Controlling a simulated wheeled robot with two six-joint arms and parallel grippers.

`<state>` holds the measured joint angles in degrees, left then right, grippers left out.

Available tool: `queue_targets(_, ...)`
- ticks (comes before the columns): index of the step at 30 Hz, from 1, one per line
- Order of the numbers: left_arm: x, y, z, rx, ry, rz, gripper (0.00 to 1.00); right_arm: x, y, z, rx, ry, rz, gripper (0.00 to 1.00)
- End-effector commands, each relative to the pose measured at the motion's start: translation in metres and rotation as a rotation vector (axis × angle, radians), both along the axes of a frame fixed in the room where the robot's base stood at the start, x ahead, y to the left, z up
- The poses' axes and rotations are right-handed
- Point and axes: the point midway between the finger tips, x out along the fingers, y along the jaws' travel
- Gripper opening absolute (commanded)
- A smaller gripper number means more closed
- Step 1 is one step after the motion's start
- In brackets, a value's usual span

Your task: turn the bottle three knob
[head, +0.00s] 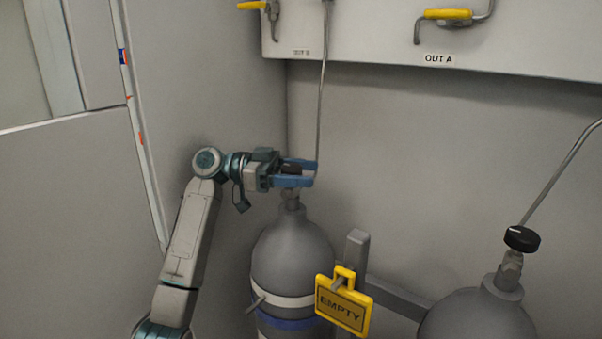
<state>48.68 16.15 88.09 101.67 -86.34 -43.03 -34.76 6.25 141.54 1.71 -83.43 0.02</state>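A grey gas bottle (292,252) with a white and a blue band stands left of centre in the head view. Its dark knob (291,168) sits on top of the valve and is partly hidden by my gripper. My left gripper (300,173) reaches in from the left at the knob's height. Its blue fingers are apart, one on the near side and one on the far side of the knob. I cannot tell whether they press on it. No label shows which bottle is number three. My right gripper is out of view.
A second bottle (478,318) with a black knob (522,239) stands at lower right. A yellow EMPTY sign (343,304) hangs between the bottles, by a grey rail (398,298). A thin pipe (322,100) rises behind my gripper to the panel (360,45) with yellow-handled valves.

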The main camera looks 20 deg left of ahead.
Motion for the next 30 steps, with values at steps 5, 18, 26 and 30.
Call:
queue_targets(5, 0.0, 0.0, 0.0, 0.0, 0.0, 0.0, 0.61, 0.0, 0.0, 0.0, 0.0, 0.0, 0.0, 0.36)
queue_targets(18, -0.025, -0.007, 0.035, 0.001, -0.004, 0.0, 0.61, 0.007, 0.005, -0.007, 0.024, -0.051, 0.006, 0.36)
queue_targets(26, -0.084, -0.022, 0.041, 0.002, -0.004, -0.001, 0.61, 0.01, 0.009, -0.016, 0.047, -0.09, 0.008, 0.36)
queue_targets(30, -0.114, -0.03, 0.044, 0.002, -0.004, 0.0, 0.61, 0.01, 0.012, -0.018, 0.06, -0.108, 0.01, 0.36)
